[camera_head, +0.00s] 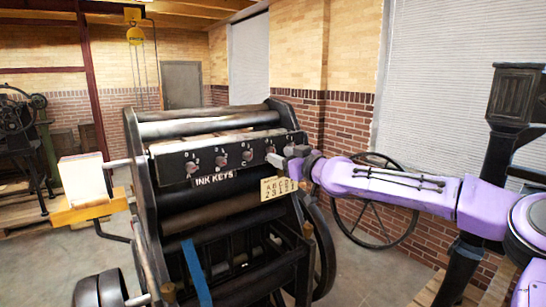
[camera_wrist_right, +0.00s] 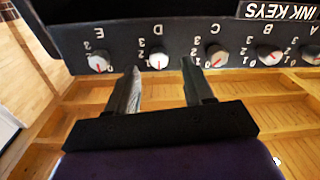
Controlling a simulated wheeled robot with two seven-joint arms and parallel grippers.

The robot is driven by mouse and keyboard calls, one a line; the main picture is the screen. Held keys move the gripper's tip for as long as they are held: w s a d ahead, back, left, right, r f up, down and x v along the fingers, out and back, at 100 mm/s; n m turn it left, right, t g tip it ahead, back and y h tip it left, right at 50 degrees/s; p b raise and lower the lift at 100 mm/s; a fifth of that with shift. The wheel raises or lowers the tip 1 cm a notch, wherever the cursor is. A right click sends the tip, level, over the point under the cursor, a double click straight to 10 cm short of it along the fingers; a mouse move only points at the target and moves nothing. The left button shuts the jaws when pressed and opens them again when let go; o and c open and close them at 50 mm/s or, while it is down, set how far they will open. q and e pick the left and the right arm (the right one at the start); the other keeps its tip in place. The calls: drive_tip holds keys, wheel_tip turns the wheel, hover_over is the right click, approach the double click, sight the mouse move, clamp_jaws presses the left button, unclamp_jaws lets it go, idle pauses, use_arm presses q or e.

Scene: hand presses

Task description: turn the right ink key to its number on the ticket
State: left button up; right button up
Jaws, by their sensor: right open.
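The ink key panel (camera_head: 230,157) is a dark bar across the press, lettered INK KEYS, with a row of pale round knobs. The right wrist view shows it upside down, with key E (camera_wrist_right: 99,62), key D (camera_wrist_right: 158,60), key C (camera_wrist_right: 216,57) and key B (camera_wrist_right: 269,56), each with a red mark and small digits. My right gripper (camera_wrist_right: 159,68) is open, its fingertips either side of key D, with no clear grip on it. In the head view my right gripper (camera_head: 276,158) is at the panel's right end, hiding key E. The ticket (camera_head: 279,187) hangs below, letters over digits, too small to read surely.
The black press (camera_head: 165,128) with rollers fills the middle. A white block (camera_head: 82,178) sits on an orange shelf (camera_head: 90,210) at its left. A spoked wheel (camera_head: 375,215) stands behind my right arm.

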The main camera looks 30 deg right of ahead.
sight(274, 152)
drive_tip(key=w+p, duration=0.1)
drive_tip(key=w, duration=0.2)
drive_tip(key=shift+w+a, duration=0.15)
drive_tip(key=shift+w, duration=0.2)
drive_tip(key=shift+w+a, duration=0.2)
drive_tip(key=shift+w, duration=0.3)
drive_tip(key=shift+s, duration=0.1)
clamp_jaws()
